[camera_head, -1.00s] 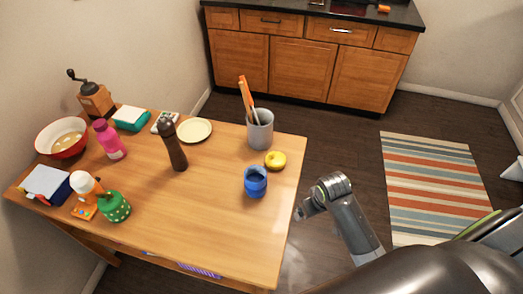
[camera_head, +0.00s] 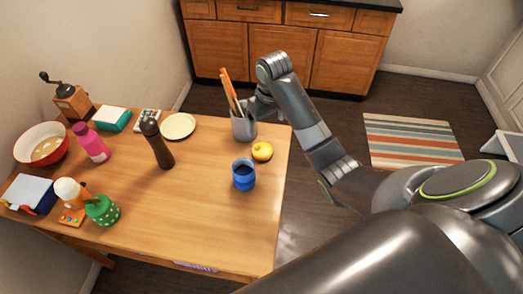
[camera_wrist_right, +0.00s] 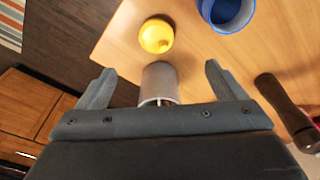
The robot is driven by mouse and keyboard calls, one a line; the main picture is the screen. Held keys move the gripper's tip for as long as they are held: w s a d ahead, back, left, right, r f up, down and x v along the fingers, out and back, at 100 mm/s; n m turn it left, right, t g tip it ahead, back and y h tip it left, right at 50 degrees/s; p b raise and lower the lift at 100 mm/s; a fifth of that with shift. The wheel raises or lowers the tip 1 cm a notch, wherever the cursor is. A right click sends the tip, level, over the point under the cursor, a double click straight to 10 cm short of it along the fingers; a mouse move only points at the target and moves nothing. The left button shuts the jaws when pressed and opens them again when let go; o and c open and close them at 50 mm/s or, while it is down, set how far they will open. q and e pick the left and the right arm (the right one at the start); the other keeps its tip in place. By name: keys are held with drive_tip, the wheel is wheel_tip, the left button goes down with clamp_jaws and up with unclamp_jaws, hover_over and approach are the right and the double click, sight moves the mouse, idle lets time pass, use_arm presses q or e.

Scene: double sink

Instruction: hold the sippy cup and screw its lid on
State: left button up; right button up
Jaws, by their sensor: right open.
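The blue sippy cup (camera_head: 244,176) stands upright and open near the table's right side. Its yellow lid (camera_head: 262,151) lies on the table just behind and right of it, apart from it. In the right wrist view the lid (camera_wrist_right: 157,36) shows a small raised spout, and the blue cup (camera_wrist_right: 228,12) is cut by the top edge. My right gripper (camera_head: 258,106) is beside the grey utensil holder at the table's back right corner. The right wrist view shows its fingers (camera_wrist_right: 160,70) spread and empty, with the holder appearing between them. My left gripper is out of view.
The grey utensil holder (camera_head: 243,129) with orange-handled tools stands close to my right gripper. A brown pepper mill (camera_head: 157,145) and a cream plate (camera_head: 178,126) stand further left. The table's front middle is clear.

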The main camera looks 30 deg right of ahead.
drive_tip(key=shift+w+r, duration=0.15)
drive_tip(key=shift+r, duration=0.2)
drive_tip(key=b, duration=0.5)
approach(262, 151)
wheel_tip(262, 151, down, 3)
drive_tip(key=shift+w+a+r+p, duration=0.1)
drive_tip(key=shift+a+p, duration=0.05)
drive_tip(key=shift+p, duration=0.7)
drive_tip(key=shift+w+f, duration=0.15)
drive_tip(key=shift+f, duration=0.55)
drive_tip(key=shift+f, duration=0.1)
